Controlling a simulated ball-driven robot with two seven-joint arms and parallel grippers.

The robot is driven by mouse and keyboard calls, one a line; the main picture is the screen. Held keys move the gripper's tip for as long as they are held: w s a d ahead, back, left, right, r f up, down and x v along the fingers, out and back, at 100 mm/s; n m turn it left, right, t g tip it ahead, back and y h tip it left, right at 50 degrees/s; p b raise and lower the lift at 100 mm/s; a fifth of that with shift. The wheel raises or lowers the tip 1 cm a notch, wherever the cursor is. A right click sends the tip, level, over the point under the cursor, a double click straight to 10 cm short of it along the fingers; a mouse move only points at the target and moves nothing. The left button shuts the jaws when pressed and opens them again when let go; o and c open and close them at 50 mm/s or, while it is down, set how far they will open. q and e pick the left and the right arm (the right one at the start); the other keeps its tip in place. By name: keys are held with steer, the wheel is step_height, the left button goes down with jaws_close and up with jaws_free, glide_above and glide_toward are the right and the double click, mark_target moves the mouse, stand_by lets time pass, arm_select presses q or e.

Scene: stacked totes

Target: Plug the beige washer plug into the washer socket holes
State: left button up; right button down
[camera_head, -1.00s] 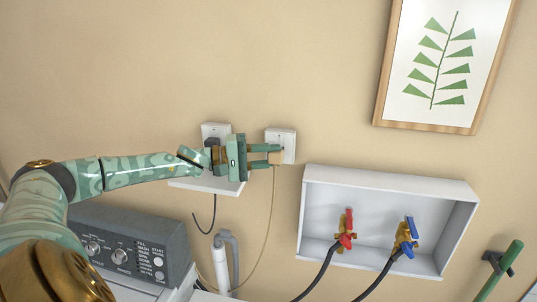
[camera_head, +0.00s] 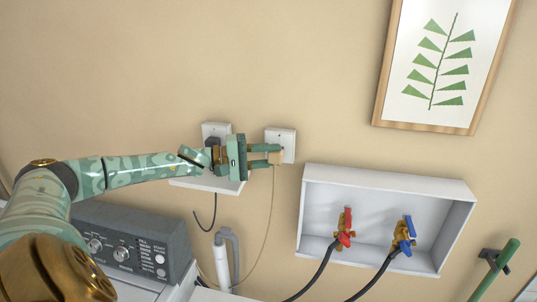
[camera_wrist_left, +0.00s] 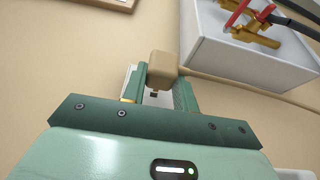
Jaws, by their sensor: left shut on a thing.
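The beige washer plug (camera_head: 276,157) is held between the fingertips of my left gripper (camera_head: 271,157), in front of the right white wall plate (camera_head: 282,136). The plug overlaps the plate's lower part and hides the holes there. A thin beige cord hangs from the plug in a loop toward the washer. In the left wrist view the plug (camera_wrist_left: 163,68) shows as a beige block at the tips of the two green fingers. My right gripper is not in view.
A second white plate (camera_head: 215,129) with a dark plug is left of it, partly behind my gripper. A white valve box (camera_head: 390,175) with red and blue taps is at the right. The washer panel (camera_head: 130,240) is below. A framed print hangs upper right.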

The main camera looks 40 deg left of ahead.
arm_select(q)
steer(key=shift+p, duration=0.4)
steer(key=shift+w+a, duration=0.2)
steer(key=shift+w, duration=0.15)
steer(key=shift+w+a+b, duration=0.2)
steer(key=shift+w+b, duration=0.05)
steer(key=shift+b, duration=0.15)
steer(key=shift+w+a, duration=0.2)
steer(key=shift+w, duration=0.15)
steer(key=o, duration=1)
steer(key=shift+w+a+r, duration=0.1)
steer(key=shift+w, duration=0.05)
steer(key=shift+o, duration=0.2)
